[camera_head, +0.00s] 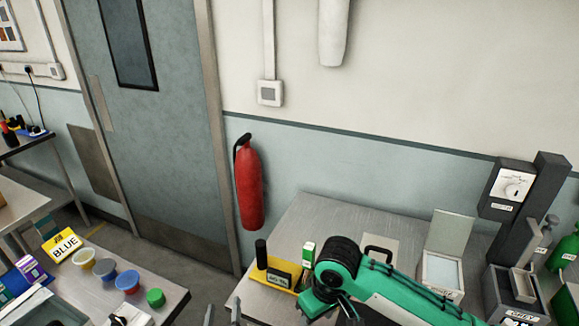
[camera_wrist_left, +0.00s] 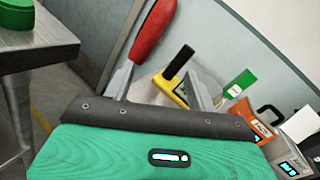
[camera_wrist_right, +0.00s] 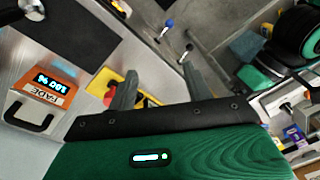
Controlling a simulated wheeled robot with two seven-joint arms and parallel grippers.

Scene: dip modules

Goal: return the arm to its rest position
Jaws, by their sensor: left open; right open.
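My left gripper (camera_head: 222,314) shows at the bottom edge of the head view as two grey fingertips, held apart. In the left wrist view its fingers (camera_wrist_left: 161,84) are spread with nothing between them, with a black-handled yellow item (camera_wrist_left: 172,82) beyond. My right gripper (camera_wrist_right: 160,84) is in the right wrist view, its fingers apart and empty, above a grey bench surface. I cannot make out the right gripper in the head view. A green arm link of mine (camera_head: 385,295) crosses the right bench.
A red fire extinguisher (camera_head: 249,188) hangs on the wall beside the grey door (camera_head: 150,110). The left bench holds coloured cups and a yellow BLUE sign (camera_head: 64,245). The right bench (camera_head: 325,222) carries a yellow stand (camera_head: 271,279), an open box (camera_head: 441,275) and grey equipment (camera_head: 508,190).

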